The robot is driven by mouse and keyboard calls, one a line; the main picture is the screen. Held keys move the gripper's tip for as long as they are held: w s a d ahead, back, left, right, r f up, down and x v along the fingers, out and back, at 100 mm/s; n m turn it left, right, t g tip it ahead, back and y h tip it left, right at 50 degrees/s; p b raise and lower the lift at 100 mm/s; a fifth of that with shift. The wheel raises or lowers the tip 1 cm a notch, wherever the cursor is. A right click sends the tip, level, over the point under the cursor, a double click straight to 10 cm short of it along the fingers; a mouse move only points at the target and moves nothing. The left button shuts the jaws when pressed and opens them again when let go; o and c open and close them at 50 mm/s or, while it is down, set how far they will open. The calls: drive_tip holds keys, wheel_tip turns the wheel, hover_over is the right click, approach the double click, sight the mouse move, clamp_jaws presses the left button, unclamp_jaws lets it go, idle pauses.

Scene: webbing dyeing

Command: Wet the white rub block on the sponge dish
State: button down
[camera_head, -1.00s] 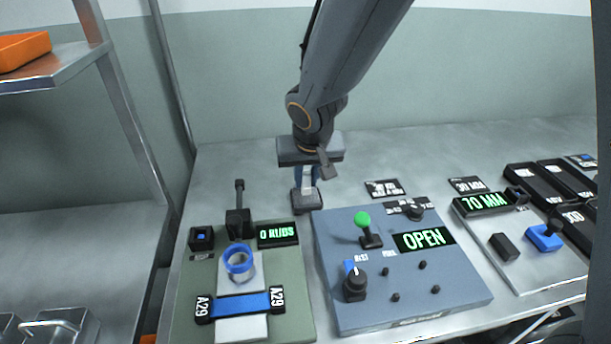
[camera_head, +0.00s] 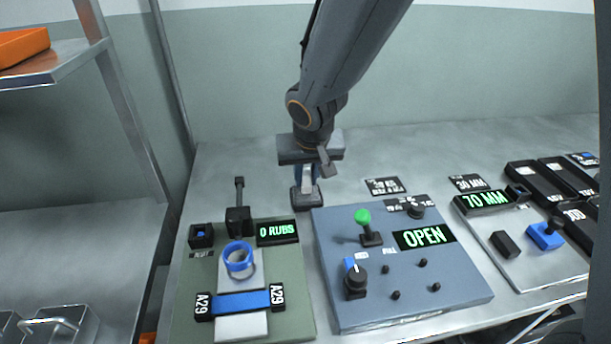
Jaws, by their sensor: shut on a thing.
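My gripper (camera_head: 306,172) points down at the back middle of the bench, left of and behind the blue-grey panel. It is shut on the white rub block (camera_head: 307,180), of which only a small pale part shows between the fingers. Directly below is a small dark dish (camera_head: 307,202), which looks like the sponge dish. The block is at or just above the dish; I cannot tell whether they touch. The sponge surface is mostly hidden.
Left of the dish is a green rubbing station (camera_head: 290,325) with blue webbing (camera_head: 240,303), a blue ring (camera_head: 238,257) and a "0 RUBS" display (camera_head: 278,232). The blue-grey panel (camera_head: 450,290) has a green-knobbed lever (camera_head: 363,217) and an "OPEN" display (camera_head: 423,239). Bare bench lies behind.

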sight(306, 171)
drive_tip(key=shift+s+f+b, duration=0.1)
drive_tip(key=shift+f+b, duration=0.35)
drive_tip(key=shift+b, duration=0.15)
idle(1.6)
drive_tip(key=shift+r, duration=0.1)
drive_tip(key=shift+r+p, duration=3.25)
drive_tip(key=shift+r, duration=0.2)
